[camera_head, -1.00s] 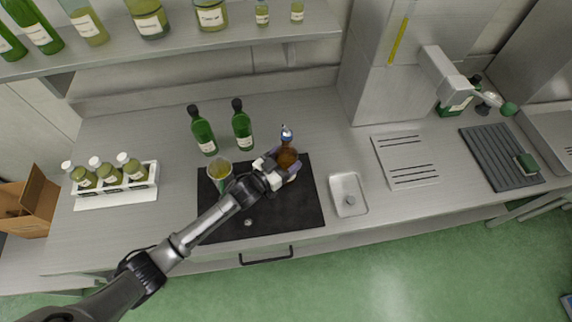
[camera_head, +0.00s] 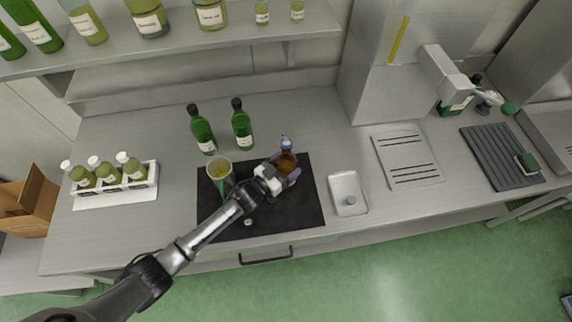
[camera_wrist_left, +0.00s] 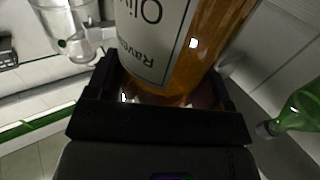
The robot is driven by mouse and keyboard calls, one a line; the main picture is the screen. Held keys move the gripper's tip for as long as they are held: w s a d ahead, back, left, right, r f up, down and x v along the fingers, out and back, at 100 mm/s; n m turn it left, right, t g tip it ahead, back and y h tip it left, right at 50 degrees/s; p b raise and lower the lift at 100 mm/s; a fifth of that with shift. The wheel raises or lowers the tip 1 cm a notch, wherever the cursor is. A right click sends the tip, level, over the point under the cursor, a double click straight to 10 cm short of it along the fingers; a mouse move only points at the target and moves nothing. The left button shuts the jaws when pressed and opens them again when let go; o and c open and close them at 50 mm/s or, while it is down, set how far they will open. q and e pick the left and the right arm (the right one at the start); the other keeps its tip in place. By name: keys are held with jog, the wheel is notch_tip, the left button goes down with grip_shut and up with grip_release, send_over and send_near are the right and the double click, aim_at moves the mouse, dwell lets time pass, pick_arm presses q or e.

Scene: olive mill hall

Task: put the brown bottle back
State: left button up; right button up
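The brown bottle (camera_head: 287,160), with a pale blue top, stands or hovers over the black mat (camera_head: 240,225) near its back right part; I cannot tell if its base touches. My left gripper (camera_head: 283,178) reaches it from the front left with a finger on either side. In the left wrist view the amber bottle with its white label (camera_wrist_left: 157,35) fills the space between the dark fingers, and the gripper looks shut on it. Its lower end is hidden there. My right gripper is not in view.
A glass mug (camera_head: 219,172) stands left of my gripper, close to the arm. Two green bottles (camera_head: 202,130) (camera_head: 242,125) stand behind the mat. A white tray (camera_head: 348,192) is right of it. A rack of small bottles (camera_head: 117,197) stands far left. Counter behind the tray is clear.

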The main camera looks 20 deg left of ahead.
pick_arm(q)
jog(key=o, duration=0.4)
jog(key=shift+r, duration=0.25)
jog(key=shift+s+a+f, duration=0.1)
jog(key=shift+s+a, duration=0.05)
jog(key=shift+s, duration=0.15)
jog(key=shift+v, duration=3.4)
